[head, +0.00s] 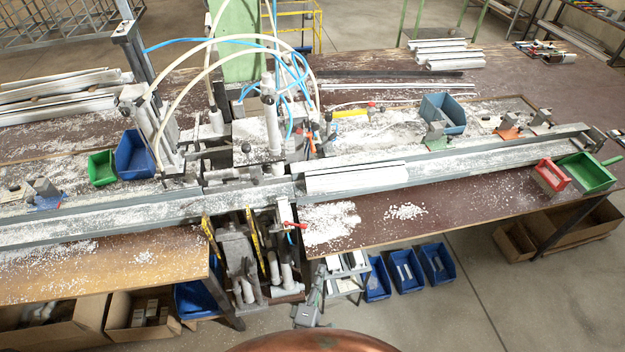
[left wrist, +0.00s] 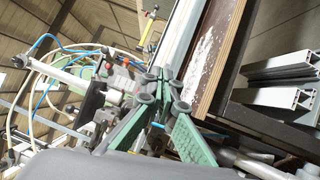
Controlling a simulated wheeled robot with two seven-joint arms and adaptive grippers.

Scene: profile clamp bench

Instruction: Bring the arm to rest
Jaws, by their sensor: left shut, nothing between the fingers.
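My left gripper (head: 316,285) is low at the bottom middle of the head view, in front of the bench's front edge. It is small there and seen from above. In the left wrist view its green fingers (left wrist: 163,90) come together at their dark tips, shut with nothing between them. Behind the tips in that view are the long rail and the brown bench edge. My right gripper is not in view.
The clamp bench (head: 440,215) spans the view, with a white profile (head: 355,178) on its rail. Red (head: 551,176) and green (head: 588,173) bins stand at the right. Blue bins (head: 405,270) are below the bench. Open floor (head: 470,315) lies at the lower right.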

